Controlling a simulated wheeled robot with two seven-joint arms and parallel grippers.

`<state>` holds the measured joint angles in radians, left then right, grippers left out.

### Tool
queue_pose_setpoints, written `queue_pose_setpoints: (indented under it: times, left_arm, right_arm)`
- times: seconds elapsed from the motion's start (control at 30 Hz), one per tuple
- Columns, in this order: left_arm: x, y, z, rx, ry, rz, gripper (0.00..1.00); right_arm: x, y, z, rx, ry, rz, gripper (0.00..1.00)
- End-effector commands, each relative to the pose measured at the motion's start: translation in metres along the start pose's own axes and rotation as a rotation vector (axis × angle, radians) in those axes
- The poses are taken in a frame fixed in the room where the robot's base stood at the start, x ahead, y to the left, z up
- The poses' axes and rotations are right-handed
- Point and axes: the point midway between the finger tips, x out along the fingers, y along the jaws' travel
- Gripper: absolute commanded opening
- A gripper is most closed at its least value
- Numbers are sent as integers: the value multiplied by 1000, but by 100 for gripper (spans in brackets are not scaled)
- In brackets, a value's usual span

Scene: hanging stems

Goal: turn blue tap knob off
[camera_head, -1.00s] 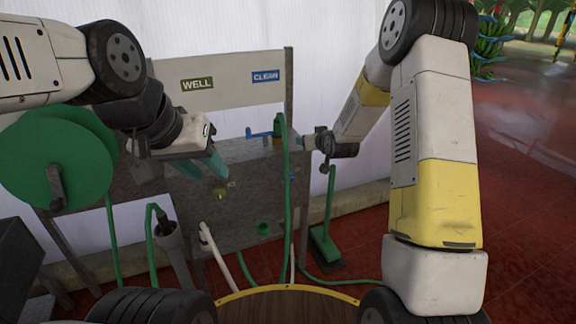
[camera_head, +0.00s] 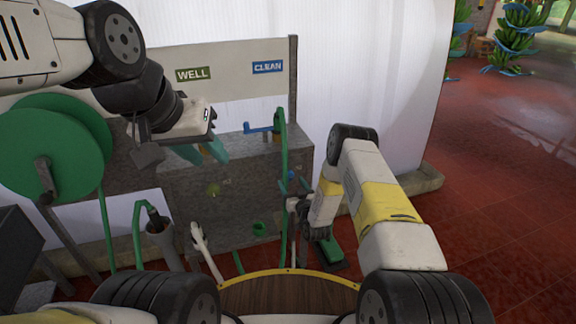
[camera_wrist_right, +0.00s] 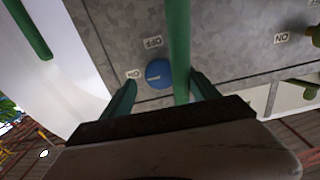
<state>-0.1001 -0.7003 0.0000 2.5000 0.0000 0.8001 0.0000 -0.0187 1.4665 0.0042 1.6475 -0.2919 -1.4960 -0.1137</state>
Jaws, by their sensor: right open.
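The blue tap knob (camera_wrist_right: 158,73) shows in the right wrist view on the grey metal panel, between an OFF label above it and an ON label at its left. Its pale mark seems to lie toward ON. The green hose (camera_wrist_right: 179,45) hangs just right of the knob and partly covers it. My right gripper (camera_wrist_right: 162,92) is open, its teal fingers to either side of the knob and hose; touch cannot be told.
A blue spout (camera_head: 262,129) sits on the grey sink unit (camera_head: 240,170) below the WELL and CLEAN signs. A green hose reel (camera_head: 45,160) stands at left. The red floor at right is clear.

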Motion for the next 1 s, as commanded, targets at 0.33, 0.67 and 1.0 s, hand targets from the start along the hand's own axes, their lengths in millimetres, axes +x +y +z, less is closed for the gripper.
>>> queue_pose_setpoints:
  times: [0.33,0.67,1.0]
  left_arm:
    - [0,0,0,0,0,0,36]
    - [0,0,0,0,0,0,36]
    - [0,0,0,0,0,0,36]
  right_arm:
    - [48,0,0,0,0,0,69]
    - [52,0,0,1,-2,0,69]
    - [52,0,0,0,-2,0,8]
